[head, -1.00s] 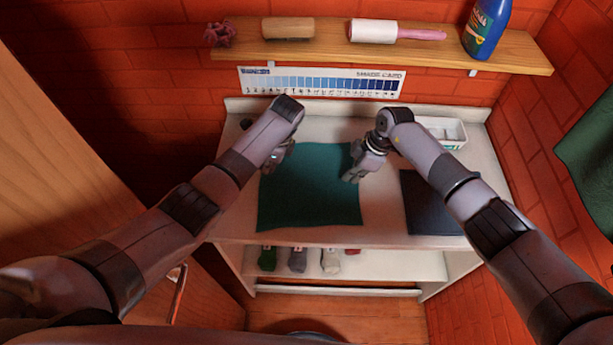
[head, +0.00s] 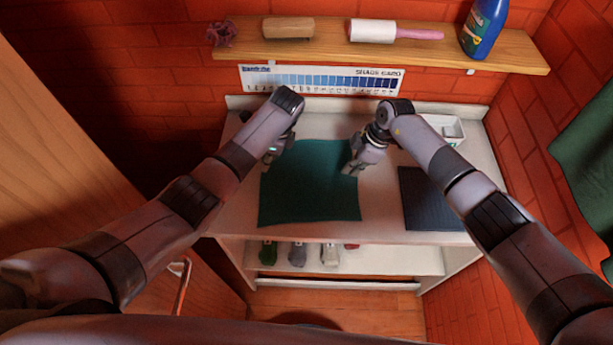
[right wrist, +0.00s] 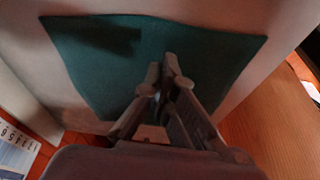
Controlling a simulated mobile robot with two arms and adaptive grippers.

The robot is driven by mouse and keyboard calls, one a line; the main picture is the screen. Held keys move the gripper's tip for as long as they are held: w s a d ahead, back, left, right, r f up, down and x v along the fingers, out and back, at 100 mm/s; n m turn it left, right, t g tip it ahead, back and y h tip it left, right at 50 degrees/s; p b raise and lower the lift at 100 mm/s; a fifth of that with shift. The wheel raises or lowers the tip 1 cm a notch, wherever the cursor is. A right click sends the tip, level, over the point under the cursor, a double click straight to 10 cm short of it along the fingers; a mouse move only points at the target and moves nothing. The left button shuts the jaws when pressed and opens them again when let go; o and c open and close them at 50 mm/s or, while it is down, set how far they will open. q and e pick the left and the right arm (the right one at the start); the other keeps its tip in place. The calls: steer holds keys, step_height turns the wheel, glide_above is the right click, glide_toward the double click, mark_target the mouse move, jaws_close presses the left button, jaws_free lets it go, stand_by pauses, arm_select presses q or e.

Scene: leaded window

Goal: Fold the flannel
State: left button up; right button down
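The dark teal flannel (head: 310,190) lies spread, almost flat, on the white worktop; it also fills much of the right wrist view (right wrist: 215,62). My right gripper (head: 352,169) is low at the flannel's upper right edge. In the right wrist view its fingertips (right wrist: 165,66) are drawn together in front of the cloth, and I see no fold of cloth between them. My left gripper (head: 270,157) is at the flannel's upper left corner. Its fingers are small and partly hidden by its wrist, so its opening is unclear.
A dark folded cloth (head: 430,200) lies right of the flannel, and a white tray (head: 447,130) stands behind my right arm. A wall shelf (head: 330,50) holds a brush (head: 288,28), a lint roller (head: 375,31) and a blue bottle (head: 485,27). The front of the worktop is clear.

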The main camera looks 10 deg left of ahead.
arm_select(q)
steer(key=o, duration=0.5)
arm_select(e)
steer(key=c, duration=2.4)
jaws_free()
steer(key=c, duration=1.2)
jaws_free()
arm_select(q)
steer(key=shift+c, duration=0.5)
arm_select(e)
steer(key=shift+c, duration=0.5)
